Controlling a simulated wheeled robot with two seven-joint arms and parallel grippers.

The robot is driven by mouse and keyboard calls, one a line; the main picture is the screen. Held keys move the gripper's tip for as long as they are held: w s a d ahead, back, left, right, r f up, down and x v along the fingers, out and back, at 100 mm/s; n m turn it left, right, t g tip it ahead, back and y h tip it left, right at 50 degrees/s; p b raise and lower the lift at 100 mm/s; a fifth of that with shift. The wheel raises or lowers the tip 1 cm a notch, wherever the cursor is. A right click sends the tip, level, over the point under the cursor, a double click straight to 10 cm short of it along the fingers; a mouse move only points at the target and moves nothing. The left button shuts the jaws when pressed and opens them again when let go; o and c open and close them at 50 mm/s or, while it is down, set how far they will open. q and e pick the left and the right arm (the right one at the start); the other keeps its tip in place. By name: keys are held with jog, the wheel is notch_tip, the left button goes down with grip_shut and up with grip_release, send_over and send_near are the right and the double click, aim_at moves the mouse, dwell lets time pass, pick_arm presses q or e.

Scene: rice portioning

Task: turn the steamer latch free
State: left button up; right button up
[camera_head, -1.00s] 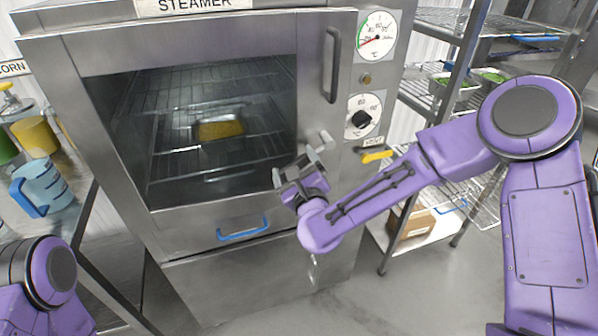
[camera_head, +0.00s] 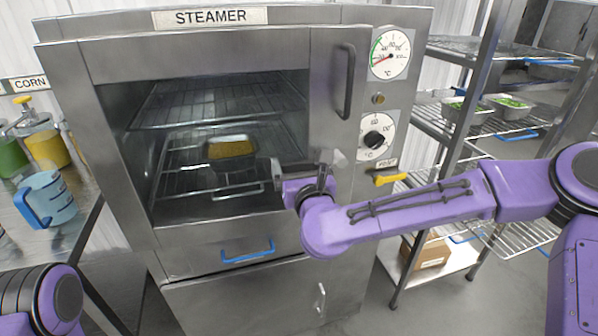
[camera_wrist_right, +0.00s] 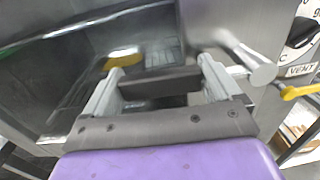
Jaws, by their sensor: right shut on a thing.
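The steamer (camera_head: 110,65) stands in front of me, with a glass-like front and a dark vertical handle (camera_head: 346,85). The metal latch (camera_head: 328,158) is on the right side of its front, below that handle. In the right wrist view its round-ended pin (camera_wrist_right: 262,72) sticks out just right of my fingers. My right gripper (camera_head: 300,172) is at the latch, its fingers spread around a dark bar (camera_wrist_right: 158,80) that seems to be part of it; the fingers partly hide the join. My left arm shows at the lower left, its gripper out of view.
A yellow vent lever (camera_head: 390,180) and the lower dial (camera_head: 376,138) are close to the right of my gripper. A pan with yellow food (camera_head: 230,150) sits on a rack inside. A blue measuring jug (camera_head: 48,200) stands at left; wire shelves (camera_head: 470,120) stand at right.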

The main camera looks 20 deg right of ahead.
jog(key=shift+r, duration=0.1)
dwell(0.3)
jog(key=o, duration=1.2)
jog(key=shift+s, duration=0.4)
jog(key=s+b, duration=0.3)
jog(key=s, duration=0.6)
jog(key=shift+s+a, duration=0.15)
jog(key=shift+s, duration=0.25)
